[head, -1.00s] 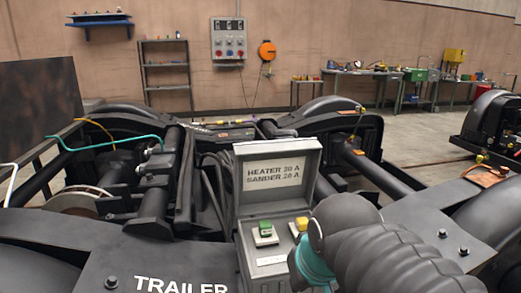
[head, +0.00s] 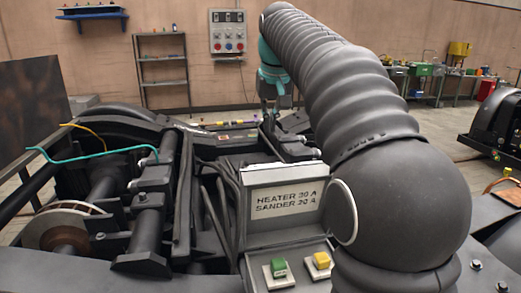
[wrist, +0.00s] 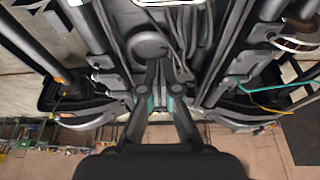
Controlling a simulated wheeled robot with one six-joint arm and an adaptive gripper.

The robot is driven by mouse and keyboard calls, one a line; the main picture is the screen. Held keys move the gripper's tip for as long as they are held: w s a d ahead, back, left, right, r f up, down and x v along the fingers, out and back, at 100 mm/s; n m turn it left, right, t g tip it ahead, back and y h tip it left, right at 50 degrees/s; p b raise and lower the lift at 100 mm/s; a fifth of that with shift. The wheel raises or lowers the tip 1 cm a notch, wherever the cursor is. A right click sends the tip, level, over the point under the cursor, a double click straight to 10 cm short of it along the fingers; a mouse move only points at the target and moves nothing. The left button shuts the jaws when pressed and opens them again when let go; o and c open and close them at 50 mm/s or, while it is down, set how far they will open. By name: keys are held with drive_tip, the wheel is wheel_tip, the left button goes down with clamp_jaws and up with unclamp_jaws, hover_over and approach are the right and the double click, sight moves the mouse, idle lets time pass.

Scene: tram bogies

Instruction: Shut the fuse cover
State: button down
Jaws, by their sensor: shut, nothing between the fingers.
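The fuse cover (head: 284,201) is a grey lid with a white label reading HEATER 30 A, SANDER 20 A. It stands open, raised at the back of the grey fuse box (head: 256,283). Inside the box are a green fuse (head: 279,267) and a yellow fuse (head: 321,260). My gripper (head: 270,122) is beyond the cover and above it, pointing down, apart from it. In the wrist view its fingers (wrist: 161,62) are together with nothing between them. My arm hides the box's right side.
The dark bogie frame surrounds the box, with hoses (head: 212,205) to its left. A teal wire (head: 95,156) and a yellow wire (head: 84,131) stick out at the left. Workbenches (head: 425,85) and a shelf (head: 162,72) stand far back by the wall.

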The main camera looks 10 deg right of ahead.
wheel_tip(320, 180, down, 9)
drive_tip(key=b, duration=0.2)
drive_tip(key=shift+f, duration=0.15)
idle(0.6)
drive_tip(key=shift+s+a, duration=0.1)
drive_tip(key=shift+s, duration=0.05)
